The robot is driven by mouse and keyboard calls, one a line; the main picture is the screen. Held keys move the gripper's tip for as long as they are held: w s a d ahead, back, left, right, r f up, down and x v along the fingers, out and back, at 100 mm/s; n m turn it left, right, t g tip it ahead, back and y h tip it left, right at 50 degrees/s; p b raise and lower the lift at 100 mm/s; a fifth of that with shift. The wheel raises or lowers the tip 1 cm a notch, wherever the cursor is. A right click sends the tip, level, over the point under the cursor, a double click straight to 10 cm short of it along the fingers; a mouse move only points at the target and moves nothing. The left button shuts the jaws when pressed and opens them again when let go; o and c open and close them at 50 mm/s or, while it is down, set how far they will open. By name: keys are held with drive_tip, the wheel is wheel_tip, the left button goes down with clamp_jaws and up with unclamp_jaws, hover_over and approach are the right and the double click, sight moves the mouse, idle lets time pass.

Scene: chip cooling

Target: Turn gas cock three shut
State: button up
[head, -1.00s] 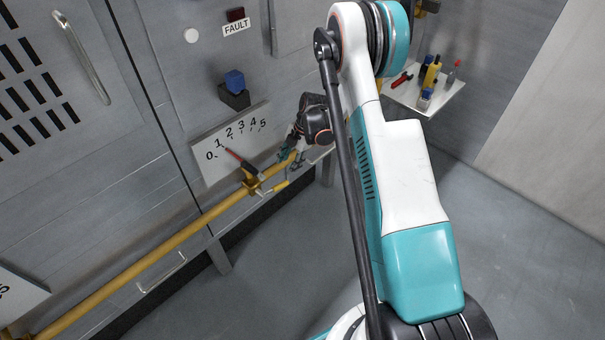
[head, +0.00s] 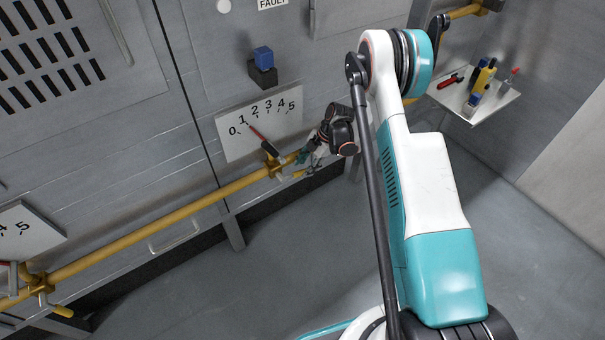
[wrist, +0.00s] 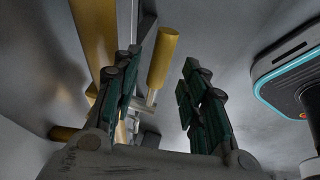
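A gas cock (head: 272,165) sits on the yellow pipe (head: 170,218) below a white scale plate (head: 228,147) marked 0 to 5. Its red pointer (head: 257,133) points near the 1. No cock number is readable. My gripper (head: 308,158) is low beside this cock, to its right, and the arm partly hides it. In the wrist view my gripper (wrist: 160,75) is open. A yellow handle (wrist: 163,58) on a metal rod stands between the two fingers, with a gap visible to the right finger. Contact with the left finger cannot be told.
A second scale plate (head: 32,232) and cock (head: 38,288) are at the lower left on the same pipe. A blue-topped block (head: 263,64) juts from the panel above the near plate. A shelf (head: 496,103) with bottles stands at the right. The floor is clear.

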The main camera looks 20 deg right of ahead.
sight(301, 171)
drive_tip(key=shift+b+x, duration=0.4)
drive_tip(key=shift+x, duration=1.2)
clamp_jaws()
drive_tip(key=shift+a+r+h+p, duration=0.15)
drive_tip(key=shift+r+h+p, duration=0.2)
drive_tip(key=shift+r+h, duration=0.35)
drive_tip(key=shift+r+t+h, duration=0.5)
drive_tip(key=shift+h, duration=0.3)
unclamp_jaws()
drive_tip(key=shift+r, duration=0.1)
